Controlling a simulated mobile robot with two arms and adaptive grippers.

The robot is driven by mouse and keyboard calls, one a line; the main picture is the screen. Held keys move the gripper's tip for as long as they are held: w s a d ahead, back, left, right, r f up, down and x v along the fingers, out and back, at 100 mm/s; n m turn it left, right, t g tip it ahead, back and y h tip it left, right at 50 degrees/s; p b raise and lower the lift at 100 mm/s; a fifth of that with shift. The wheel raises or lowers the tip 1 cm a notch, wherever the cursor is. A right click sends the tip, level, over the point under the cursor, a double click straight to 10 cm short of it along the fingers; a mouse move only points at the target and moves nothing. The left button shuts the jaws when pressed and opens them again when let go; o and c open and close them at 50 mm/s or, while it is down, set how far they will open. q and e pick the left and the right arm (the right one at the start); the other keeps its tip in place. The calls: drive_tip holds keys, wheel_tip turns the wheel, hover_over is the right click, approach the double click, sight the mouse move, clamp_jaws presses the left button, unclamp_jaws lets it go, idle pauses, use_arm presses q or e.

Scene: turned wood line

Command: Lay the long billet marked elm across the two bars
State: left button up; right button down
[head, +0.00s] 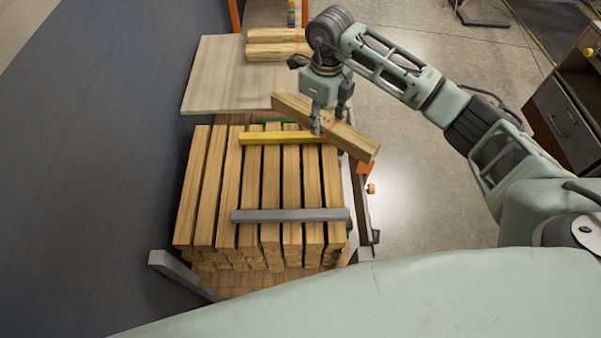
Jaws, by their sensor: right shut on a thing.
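My right gripper (329,117) is shut on a long wooden billet (360,145) and holds it slantwise, its near end toward the lower right. A reddish mark shows on the billet by the fingers; I cannot read any word on it. A yellow bar (262,138) and a grey bar (290,215) lie across the top of a stack of billets (229,185). The held billet overlaps the right end of the yellow bar in the picture and appears above it. My left gripper is not in view.
A pale board (215,75) lies behind the stack, with more billets (278,50) at its far right. A green strip (272,121) shows behind the yellow bar. A dark wall (110,180) runs along the left. A wooden cabinet (565,110) stands at the right, beyond clear floor.

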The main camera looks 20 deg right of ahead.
drive_tip(key=w+m+b, duration=0.2)
drive_tip(key=w+m, duration=0.2)
drive_tip(key=m, duration=0.3)
drive_tip(key=m+p, duration=0.3)
hover_over(301, 176)
wheel_tip(301, 176, down, 6)
wheel_tip(301, 176, down, 3)
drive_tip(key=shift+f+p, duration=0.2)
drive_tip(key=shift+p, duration=0.15)
drive_tip(key=shift+w+f, duration=0.1)
drive_tip(key=shift+f, duration=0.1)
drive_tip(key=c, duration=1.2)
unclamp_jaws()
